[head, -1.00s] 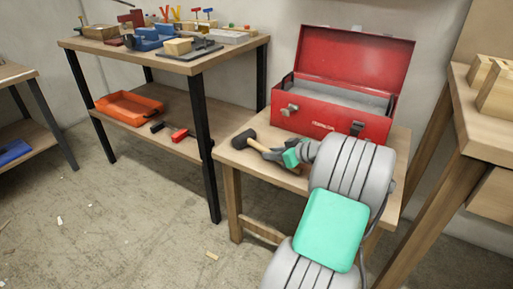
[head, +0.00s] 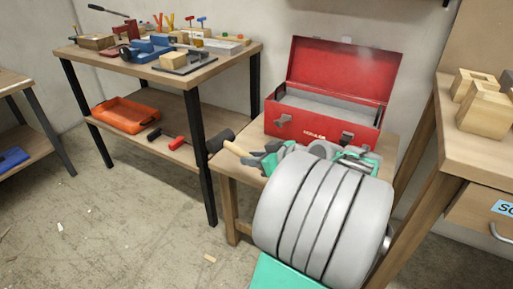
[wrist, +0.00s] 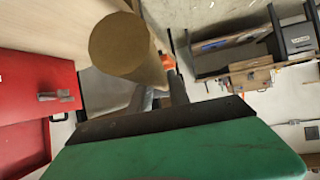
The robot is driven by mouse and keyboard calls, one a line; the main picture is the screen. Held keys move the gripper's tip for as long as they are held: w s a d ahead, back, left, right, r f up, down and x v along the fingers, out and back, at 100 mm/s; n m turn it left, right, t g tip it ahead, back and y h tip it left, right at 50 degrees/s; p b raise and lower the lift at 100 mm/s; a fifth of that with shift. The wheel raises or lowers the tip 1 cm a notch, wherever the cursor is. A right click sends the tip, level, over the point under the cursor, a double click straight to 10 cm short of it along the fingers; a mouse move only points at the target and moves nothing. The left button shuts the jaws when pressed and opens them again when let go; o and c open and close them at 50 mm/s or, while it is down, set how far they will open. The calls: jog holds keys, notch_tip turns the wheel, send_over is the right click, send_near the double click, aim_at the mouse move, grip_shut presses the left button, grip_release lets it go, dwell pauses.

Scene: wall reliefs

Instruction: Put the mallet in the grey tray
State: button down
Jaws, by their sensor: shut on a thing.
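The mallet has a black head (head: 219,140) and a pale wooden handle (head: 239,151). My gripper (head: 262,158) is shut on the handle, and the head points left past the small table's left corner, seemingly raised off the top. In the wrist view the round handle end (wrist: 122,43) faces the camera, between my fingers (wrist: 165,95); the mallet head is hidden there. A grey tray-like insert (head: 330,108) shows inside the open red toolbox (head: 320,128). I cannot tell if it is the task's grey tray. My arm covers much of the table.
The small wooden table (head: 228,165) carries the toolbox, its lid (head: 345,72) standing open. At left, a workbench (head: 205,78) holds vises and tools above an orange tray (head: 125,114) and a red-and-black clamp (head: 170,139). A wooden desk (head: 455,130) is at right.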

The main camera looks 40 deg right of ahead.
jog(key=shift+s+a+r, duration=0.2)
jog(key=shift+a+r, duration=0.05)
jog(key=shift+a, duration=0.2)
